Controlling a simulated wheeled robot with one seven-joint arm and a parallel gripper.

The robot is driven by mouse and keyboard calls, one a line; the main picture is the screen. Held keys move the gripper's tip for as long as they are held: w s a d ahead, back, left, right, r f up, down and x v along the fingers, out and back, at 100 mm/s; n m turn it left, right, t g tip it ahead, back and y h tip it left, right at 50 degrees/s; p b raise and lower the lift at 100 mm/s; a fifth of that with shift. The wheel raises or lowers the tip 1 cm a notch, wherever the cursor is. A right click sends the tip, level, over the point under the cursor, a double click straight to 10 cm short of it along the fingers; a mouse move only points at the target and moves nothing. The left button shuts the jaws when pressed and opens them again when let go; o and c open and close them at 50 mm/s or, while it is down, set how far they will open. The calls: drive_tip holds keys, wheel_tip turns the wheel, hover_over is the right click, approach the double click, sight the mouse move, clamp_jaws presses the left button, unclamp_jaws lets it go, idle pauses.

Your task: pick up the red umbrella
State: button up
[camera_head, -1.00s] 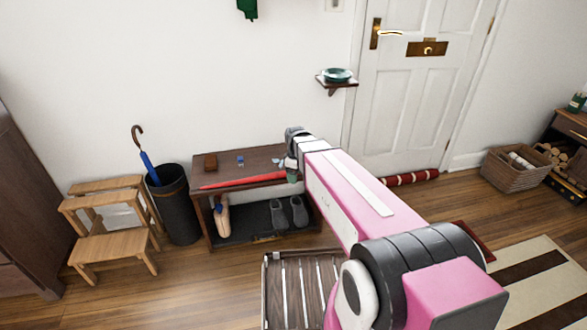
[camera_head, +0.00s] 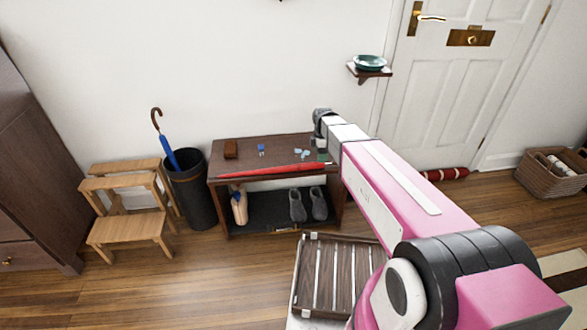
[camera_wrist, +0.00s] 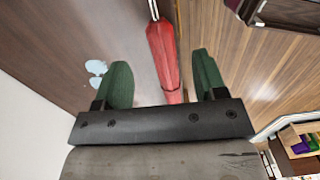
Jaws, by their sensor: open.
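The red umbrella (camera_head: 272,171) lies folded along the front edge of the dark wooden bench (camera_head: 222,149). In the wrist view the red umbrella (camera_wrist: 163,50) runs between the two green fingers of my gripper (camera_wrist: 160,82), apart from both. My gripper is open and empty, above the right end of the bench. In the head view its fingers (camera_head: 322,152) show small and partly hidden by my arm, near the umbrella's right end. Whether the fingers are level with the umbrella I cannot tell.
A brown box (camera_head: 231,148), a blue item (camera_head: 261,150) and pale pieces (camera_head: 302,153) lie on the bench. A dark umbrella bin (camera_head: 190,190), step stool (camera_head: 128,228) and slatted rack (camera_head: 335,275) stand nearby.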

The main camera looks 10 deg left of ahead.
drive_tip(key=shift+s+f, duration=0.15)
drive_tip(key=shift+f, duration=2.6)
drive_tip(key=c, duration=1.1)
